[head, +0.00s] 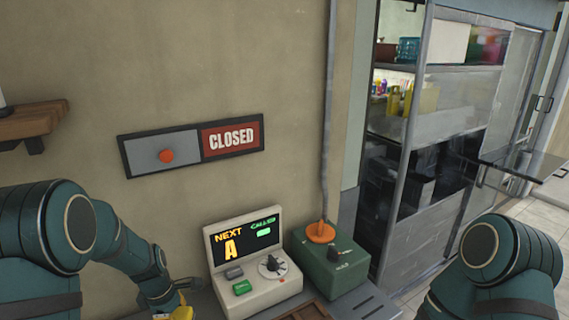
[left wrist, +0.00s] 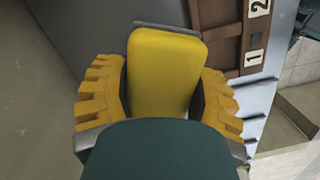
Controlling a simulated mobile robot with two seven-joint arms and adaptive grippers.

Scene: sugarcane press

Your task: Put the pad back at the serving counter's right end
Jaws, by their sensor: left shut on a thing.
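My left gripper (left wrist: 160,105) has its two yellow ridged fingers on either side of a yellow pad (left wrist: 165,72) in the left wrist view. The pad is a flat rounded rectangle with a dark strip at its far edge, and it is held between the fingers. In the head view only a bit of the left gripper (head: 184,312) shows at the bottom edge, and the pad cannot be made out there. The serving counter (head: 370,302) shows as a grey strip along the bottom of the head view. My right gripper is out of view.
A ticket display box (head: 256,275) and a green box with an orange-based pole (head: 330,265) stand on the counter. A brown wooden rack with number tiles (left wrist: 220,40) lies beyond the pad. A CLOSED sign (head: 190,146) is on the wall. Shelving (head: 430,125) stands right.

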